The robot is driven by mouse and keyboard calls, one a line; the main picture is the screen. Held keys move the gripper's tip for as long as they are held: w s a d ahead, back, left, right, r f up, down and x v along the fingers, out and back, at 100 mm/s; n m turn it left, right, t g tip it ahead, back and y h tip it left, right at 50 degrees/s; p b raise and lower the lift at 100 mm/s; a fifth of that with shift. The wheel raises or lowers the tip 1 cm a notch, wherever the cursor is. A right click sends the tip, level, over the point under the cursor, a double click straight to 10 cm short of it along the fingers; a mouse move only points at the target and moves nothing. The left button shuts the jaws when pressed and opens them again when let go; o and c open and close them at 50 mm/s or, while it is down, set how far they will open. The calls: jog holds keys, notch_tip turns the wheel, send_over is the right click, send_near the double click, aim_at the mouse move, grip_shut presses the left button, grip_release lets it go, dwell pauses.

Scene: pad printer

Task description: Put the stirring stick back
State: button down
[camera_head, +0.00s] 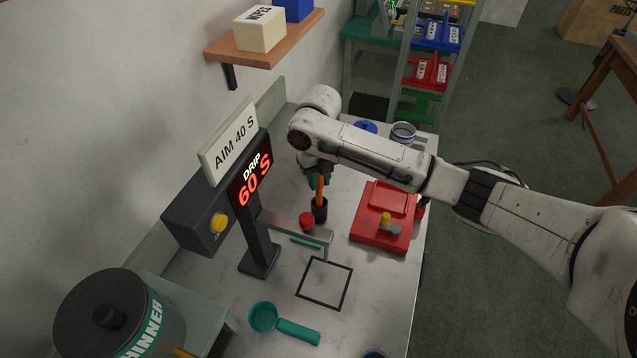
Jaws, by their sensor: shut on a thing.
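My gripper (320,178) is shut on an orange stick (320,188), which looks like the stirring stick. The stick stands about upright below the jaws. Its lower end meets the mouth of a small dark cup (319,214) on the workbench; I cannot tell how far inside it is. My wrist partly covers the jaws and the top of the stick.
A red box (384,230) stands right of the cup. A red knob (306,220), a grey bracket (300,231) and the drip display stand (262,240) are close on the left. A teal scoop (297,331) lies in front. The black-outlined square (325,283) is empty.

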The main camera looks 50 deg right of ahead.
aim_at(319, 186)
jog(key=shift+f, duration=1.3)
jog(key=shift+f, duration=0.2)
jog(key=c, duration=0.9)
grip_release()
jog(key=shift+r, duration=0.1)
notch_tip(319, 186, up, 12)
jog(key=shift+r+b, duration=0.15)
jog(key=shift+b, duration=1.05)
